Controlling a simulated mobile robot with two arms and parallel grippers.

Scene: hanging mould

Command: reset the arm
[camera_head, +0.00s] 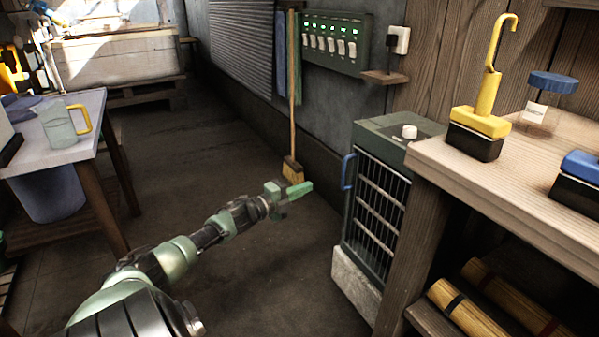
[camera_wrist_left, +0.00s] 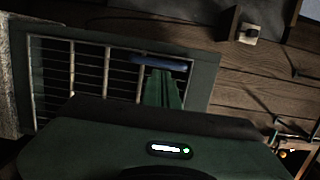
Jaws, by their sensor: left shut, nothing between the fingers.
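My left arm comes in from the lower left in the head view. Its green gripper (camera_head: 292,192) hangs over the open floor, left of the dark green barred cabinet (camera_head: 378,200). The fingers are shut and empty. In the left wrist view the closed fingers (camera_wrist_left: 162,88) point toward the barred cabinet (camera_wrist_left: 205,80) and overlap its blue handle (camera_wrist_left: 158,62) in the picture. In the head view the gripper stands apart from the blue handle (camera_head: 347,171). My right gripper is in neither view.
A wooden workbench (camera_head: 480,190) on the right holds a yellow-handled hook block (camera_head: 481,115) and a blue-topped jar (camera_head: 545,100). A table (camera_head: 75,140) with a jug (camera_head: 60,125) stands left. A broom (camera_head: 292,100) leans at the back wall. The floor between is clear.

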